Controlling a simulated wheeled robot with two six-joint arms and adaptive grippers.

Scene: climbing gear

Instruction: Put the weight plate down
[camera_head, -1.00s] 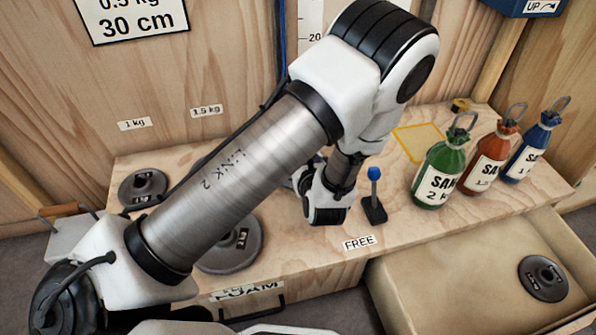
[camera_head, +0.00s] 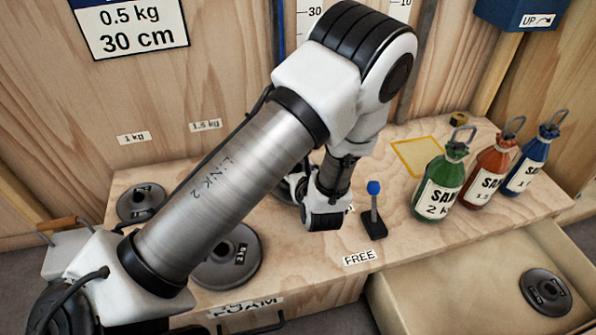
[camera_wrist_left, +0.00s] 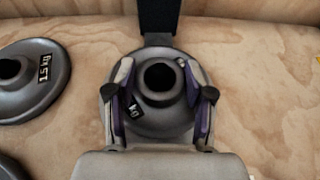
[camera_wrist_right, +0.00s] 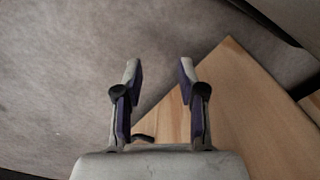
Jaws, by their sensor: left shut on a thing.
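My left gripper (camera_head: 322,216) is low over the wooden bench, partly covered by its own arm in the head view. In the left wrist view its fingers (camera_wrist_left: 158,92) are shut on the raised hub of a dark grey weight plate (camera_wrist_left: 160,127). Part of that plate's label reads "kg"; its number is hidden. My right gripper (camera_wrist_right: 158,80) is open and empty in the right wrist view, above grey floor beside a wooden edge.
A plate marked 1.5 kg (camera_wrist_left: 38,95) lies left of the held one. Another plate (camera_head: 142,203) lies at the bench's left, one (camera_head: 545,291) in the open drawer (camera_head: 450,285). A blue-topped stand (camera_head: 374,215) and several bottles (camera_head: 440,187) stand to the right.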

